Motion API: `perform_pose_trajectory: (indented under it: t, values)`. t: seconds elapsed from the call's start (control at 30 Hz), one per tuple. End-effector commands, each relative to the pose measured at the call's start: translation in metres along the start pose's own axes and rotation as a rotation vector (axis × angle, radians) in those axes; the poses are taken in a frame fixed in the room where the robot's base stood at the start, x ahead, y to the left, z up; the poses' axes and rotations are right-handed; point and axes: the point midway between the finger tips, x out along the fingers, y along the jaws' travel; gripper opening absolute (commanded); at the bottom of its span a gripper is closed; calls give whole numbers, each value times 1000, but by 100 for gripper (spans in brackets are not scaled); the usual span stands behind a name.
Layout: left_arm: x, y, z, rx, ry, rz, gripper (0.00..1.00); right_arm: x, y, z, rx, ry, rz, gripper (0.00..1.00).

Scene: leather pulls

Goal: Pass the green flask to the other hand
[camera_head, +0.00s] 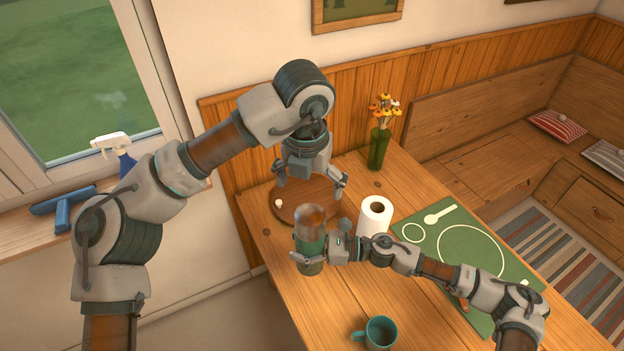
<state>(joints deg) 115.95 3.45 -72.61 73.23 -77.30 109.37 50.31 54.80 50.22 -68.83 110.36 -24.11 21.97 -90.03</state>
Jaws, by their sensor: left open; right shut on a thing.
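The green flask (312,245) stands upright in my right gripper (322,257), with a brownish see-through upper part. My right gripper comes in from the right and is shut around the flask's lower body. My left gripper (309,186) points down above and behind the flask, over the round wooden board. Its fingers are spread wide and nothing is between them. The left fingers are apart from the flask. Part of the flask's lower body is hidden by the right gripper's fingers.
A paper roll (375,219) stands just right of the flask. A teal mug (378,333) is near the front edge. A round board (290,210), a vase of flowers (378,148) and a green mat (440,238) are on the table. A spray bottle (124,160) stands on the windowsill.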

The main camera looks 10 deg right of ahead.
Motion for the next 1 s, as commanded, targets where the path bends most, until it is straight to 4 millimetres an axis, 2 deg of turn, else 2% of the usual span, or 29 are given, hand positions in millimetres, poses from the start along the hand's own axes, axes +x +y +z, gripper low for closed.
perform_pose_trajectory:
  t: [0.3, 0.5, 0.7, 0.97, 1.0]
  values:
    - [63, -1, -1, 3, 4, -4, 100, 0, 0, 2, -2, -3, 0, 11]
    - [94, -2, -1, 4, 2, -5, 100, 0, 0, 2, -2, -3, 0, 11]
    - [106, -2, -1, 3, 2, -6, 100, 0, 0, 2, -2, -3, 0, 11]
    - [107, -2, -1, 3, 1, -6, 100, 0, 0, 2, -2, -3, 0, 11]
    - [107, -2, -1, 3, 1, -6, 92, 0, 0, 2, -2, -3, 0, 11]
